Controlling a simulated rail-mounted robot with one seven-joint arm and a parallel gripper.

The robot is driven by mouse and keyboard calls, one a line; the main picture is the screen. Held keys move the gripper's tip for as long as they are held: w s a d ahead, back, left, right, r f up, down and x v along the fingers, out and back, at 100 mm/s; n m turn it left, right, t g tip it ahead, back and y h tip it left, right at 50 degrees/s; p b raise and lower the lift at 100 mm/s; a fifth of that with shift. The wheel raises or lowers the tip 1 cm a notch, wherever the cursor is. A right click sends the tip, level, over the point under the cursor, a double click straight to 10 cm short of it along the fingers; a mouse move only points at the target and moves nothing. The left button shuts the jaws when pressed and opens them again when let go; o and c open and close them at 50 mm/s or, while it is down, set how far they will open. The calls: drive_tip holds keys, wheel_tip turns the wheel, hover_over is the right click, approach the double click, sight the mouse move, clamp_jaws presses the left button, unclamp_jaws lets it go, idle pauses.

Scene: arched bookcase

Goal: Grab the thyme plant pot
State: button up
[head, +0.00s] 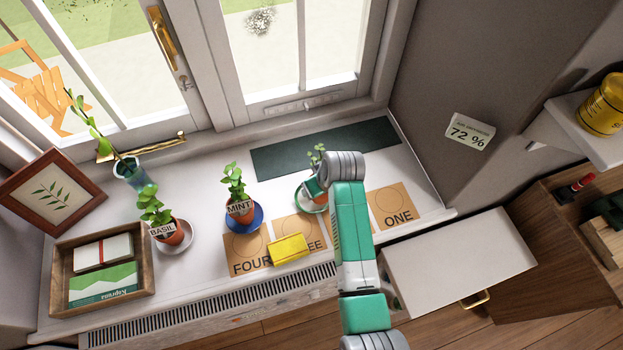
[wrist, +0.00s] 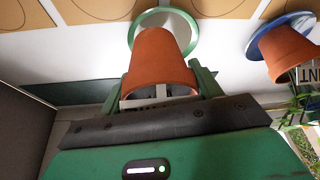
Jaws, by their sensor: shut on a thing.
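The pot is over a green-rimmed saucer (wrist: 163,22), which also shows in the head view (head: 310,200). I cannot tell whether the pot touches the saucer. In the head view, my arm hides part of the pot and most of the gripper.
The mint pot (head: 239,208) is to the left on a blue saucer, with the basil pot (head: 171,233) farther left. A yellow block (head: 288,248) lies on the numbered cards in front. A dark green mat (head: 325,147) lies behind, clear on its right.

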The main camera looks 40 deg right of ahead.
drive_tip(key=s+d+r+p, duration=0.1)
drive_tip(key=s+d+p, duration=0.1)
drive_tip(key=s, duration=1.1)
drive_tip(key=shift+s+p, duration=0.2)
drive_tip(key=shift+p, duration=0.15)
